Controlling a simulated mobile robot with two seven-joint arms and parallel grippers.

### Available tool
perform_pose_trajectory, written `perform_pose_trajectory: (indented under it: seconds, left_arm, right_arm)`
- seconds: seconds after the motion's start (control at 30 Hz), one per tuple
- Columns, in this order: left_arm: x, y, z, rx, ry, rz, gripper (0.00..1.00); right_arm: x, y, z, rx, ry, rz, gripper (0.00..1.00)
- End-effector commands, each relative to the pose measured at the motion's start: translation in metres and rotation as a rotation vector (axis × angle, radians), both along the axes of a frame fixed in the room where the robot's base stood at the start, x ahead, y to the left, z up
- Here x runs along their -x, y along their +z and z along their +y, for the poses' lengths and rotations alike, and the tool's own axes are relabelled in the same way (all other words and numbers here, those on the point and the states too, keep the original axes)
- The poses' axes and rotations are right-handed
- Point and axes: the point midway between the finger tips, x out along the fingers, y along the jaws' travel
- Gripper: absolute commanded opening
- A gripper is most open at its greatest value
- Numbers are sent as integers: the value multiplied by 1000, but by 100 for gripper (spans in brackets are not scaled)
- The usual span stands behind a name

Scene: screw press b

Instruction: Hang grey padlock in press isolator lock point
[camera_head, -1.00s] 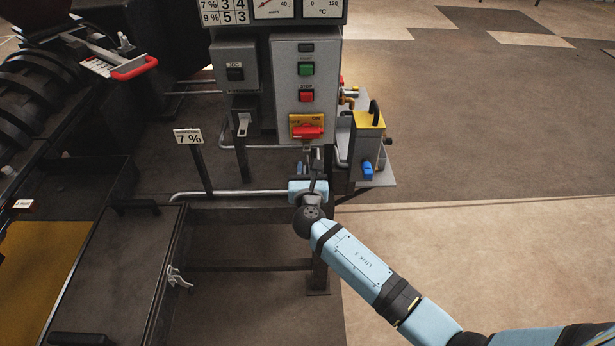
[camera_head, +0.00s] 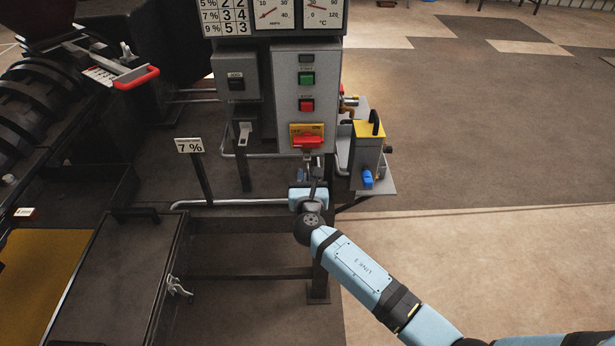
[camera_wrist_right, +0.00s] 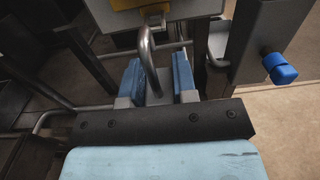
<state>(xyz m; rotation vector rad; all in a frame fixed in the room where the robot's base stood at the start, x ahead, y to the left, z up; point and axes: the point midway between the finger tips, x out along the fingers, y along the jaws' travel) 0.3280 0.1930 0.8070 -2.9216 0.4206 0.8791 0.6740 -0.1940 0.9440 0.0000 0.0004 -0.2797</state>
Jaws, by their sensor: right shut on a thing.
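The press isolator (camera_head: 307,137) is a red rotary handle on a yellow plate, low on the grey control box. My right gripper (camera_head: 310,176) is just below it, pointing up at the box. In the right wrist view, my right gripper (camera_wrist_right: 158,84) is shut on the grey padlock (camera_wrist_right: 158,88), between two blue finger pads. The padlock's shackle (camera_wrist_right: 147,48) stands up towards the yellow plate (camera_wrist_right: 128,4) at the top edge. I cannot tell whether the shackle touches the lock point. In the head view the padlock is mostly hidden by the gripper. My left gripper is not in view.
Right of the box, a yellow-topped grey unit (camera_head: 369,150) with a blue knob stands on a small shelf (camera_head: 378,188). A grey lever box (camera_head: 237,78) is on the left. Open floor lies to the right.

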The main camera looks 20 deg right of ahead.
Motion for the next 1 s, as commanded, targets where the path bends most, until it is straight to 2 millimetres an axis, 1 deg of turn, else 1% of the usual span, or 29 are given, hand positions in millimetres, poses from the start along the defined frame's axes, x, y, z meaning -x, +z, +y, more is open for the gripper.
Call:
perform_pose_trajectory:
  seconds: [0.3,0.47,1.0]
  left_arm:
    - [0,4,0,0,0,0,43]
    - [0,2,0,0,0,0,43]
    - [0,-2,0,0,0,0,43]
  right_arm:
    - [0,1,0,0,0,-1,0]
    - [-3,0,-1,-1,0,-1,0]
    - [-21,0,-6,1,0,-2,0]
